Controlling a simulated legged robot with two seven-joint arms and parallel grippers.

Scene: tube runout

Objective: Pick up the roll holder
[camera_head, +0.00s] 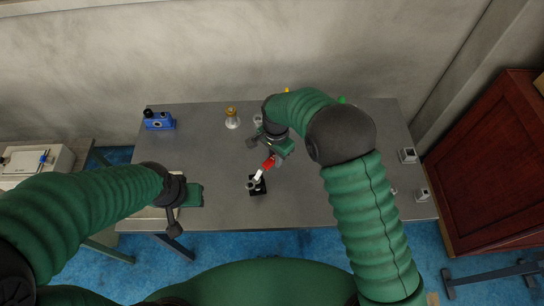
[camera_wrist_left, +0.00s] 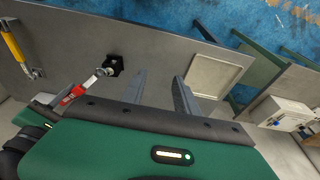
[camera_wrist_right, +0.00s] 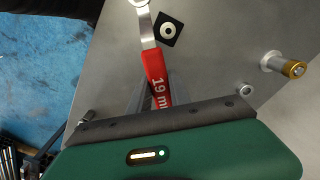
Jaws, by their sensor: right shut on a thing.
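The silver wrench end (camera_head: 257,176) is by a black square base (camera_head: 258,187) with a round grey fitting. I cannot tell whether they touch. The base also shows in the right wrist view (camera_wrist_right: 168,30). My left gripper (camera_wrist_left: 160,80) is open and empty, above the left front of the table near a pale tray (camera_wrist_left: 213,76). I cannot tell which thing is the roll holder.
A blue device (camera_head: 160,121) stands at the table's back left. A brass-topped part (camera_head: 232,118) stands at the back. Small square metal blocks (camera_head: 408,156) are near the right edge. A red-brown cabinet (camera_head: 490,165) stands right of the table. The table's middle left is clear.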

